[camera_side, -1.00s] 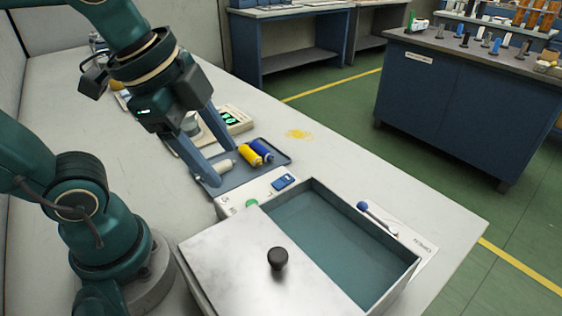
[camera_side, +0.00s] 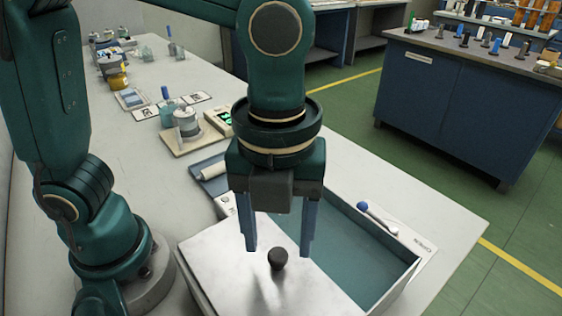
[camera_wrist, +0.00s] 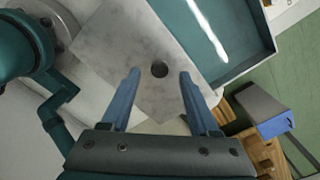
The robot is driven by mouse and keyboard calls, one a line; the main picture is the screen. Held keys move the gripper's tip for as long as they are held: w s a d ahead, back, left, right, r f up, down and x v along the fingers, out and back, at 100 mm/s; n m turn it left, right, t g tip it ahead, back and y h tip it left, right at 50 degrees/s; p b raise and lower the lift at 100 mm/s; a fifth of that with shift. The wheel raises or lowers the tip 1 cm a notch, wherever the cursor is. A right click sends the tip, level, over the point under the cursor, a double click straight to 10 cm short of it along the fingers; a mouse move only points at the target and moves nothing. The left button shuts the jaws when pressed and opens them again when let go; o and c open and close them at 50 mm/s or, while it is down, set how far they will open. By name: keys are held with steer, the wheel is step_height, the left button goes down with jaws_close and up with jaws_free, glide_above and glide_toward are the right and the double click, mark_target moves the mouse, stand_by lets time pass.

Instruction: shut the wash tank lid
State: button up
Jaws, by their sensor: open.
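The wash tank (camera_side: 409,262) is a rectangular basin with teal water inside, at the front of the bench. Its grey metal lid (camera_side: 222,268) covers the left part of the tank, and the right part is uncovered. A round black knob (camera_side: 278,258) stands on the lid. My gripper (camera_side: 279,252) is open and points down above the lid, with blue fingers on either side of the knob in the side view. In the wrist view the lid (camera_wrist: 118,48) and knob (camera_wrist: 160,69) lie ahead, the knob between and slightly beyond the fingertips of my gripper (camera_wrist: 160,74).
A blue-tipped stick (camera_side: 377,217) lies on a white label beside the tank's far right edge. A tray (camera_side: 207,166) with a pale spool is behind my gripper, partly hidden. A device with a green display (camera_side: 220,121) and jars stand farther back.

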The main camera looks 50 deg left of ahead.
steer(key=shift+f, duration=1)
jaws_close()
steer(key=shift+w, duration=0.1)
stand_by(0.7)
